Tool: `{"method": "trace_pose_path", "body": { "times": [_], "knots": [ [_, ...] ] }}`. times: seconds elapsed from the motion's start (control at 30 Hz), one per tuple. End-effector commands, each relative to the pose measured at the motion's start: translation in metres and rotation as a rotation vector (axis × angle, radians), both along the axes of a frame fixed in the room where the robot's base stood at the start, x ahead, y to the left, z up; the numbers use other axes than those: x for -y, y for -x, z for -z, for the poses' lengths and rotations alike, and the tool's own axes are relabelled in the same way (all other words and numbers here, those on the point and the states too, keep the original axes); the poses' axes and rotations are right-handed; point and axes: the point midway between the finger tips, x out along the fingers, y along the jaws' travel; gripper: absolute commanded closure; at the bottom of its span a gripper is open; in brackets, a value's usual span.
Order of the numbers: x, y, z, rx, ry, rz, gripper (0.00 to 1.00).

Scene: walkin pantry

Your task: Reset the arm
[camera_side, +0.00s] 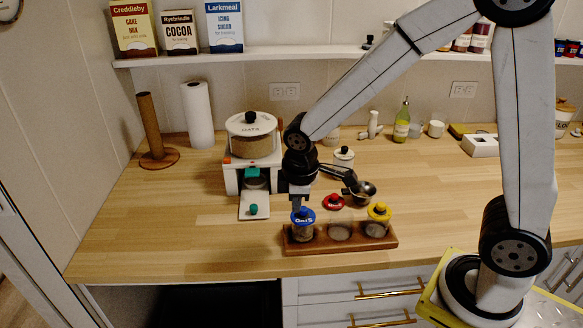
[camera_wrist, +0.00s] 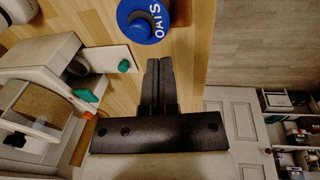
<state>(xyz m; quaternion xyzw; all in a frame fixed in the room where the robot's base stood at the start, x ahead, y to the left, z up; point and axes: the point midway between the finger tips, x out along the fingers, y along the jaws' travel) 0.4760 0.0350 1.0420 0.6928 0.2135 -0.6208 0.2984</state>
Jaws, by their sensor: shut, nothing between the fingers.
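My gripper (camera_side: 297,203) is shut and empty, pointing down just above and behind the blue-lidded oats jar (camera_side: 303,233). In the wrist view its fingertips (camera_wrist: 160,62) are together, and the blue lid (camera_wrist: 140,20) shows beyond them with a gap between. The jar stands upright in the left place of a wooden rack (camera_side: 345,246). A clear jar (camera_side: 340,230) stands in the middle place and a yellow-lidded jar (camera_side: 378,222) in the right place. A red lid (camera_side: 333,201) lies just behind the middle jar.
A white oats dispenser (camera_side: 252,155) stands left of my arm, with a tray (camera_side: 254,207) in front. A metal scoop (camera_side: 360,190) lies behind the rack. A paper roll (camera_side: 198,115) stands at the back left. The counter's front left is clear.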

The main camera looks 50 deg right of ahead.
Motion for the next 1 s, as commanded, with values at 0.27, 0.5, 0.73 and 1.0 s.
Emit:
{"method": "trace_pose_path", "body": {
  "times": [0.27,0.5,0.73,1.0],
  "knots": [
    [0.027,0.059,0.004,0.082,-0.144,0.492,1.00],
    [0.035,0.083,0.008,0.114,-0.203,0.706,1.00],
    [0.035,0.085,0.009,0.117,-0.209,0.727,1.00],
    [0.035,0.085,0.009,0.117,-0.209,0.727,1.00]
  ]
}}
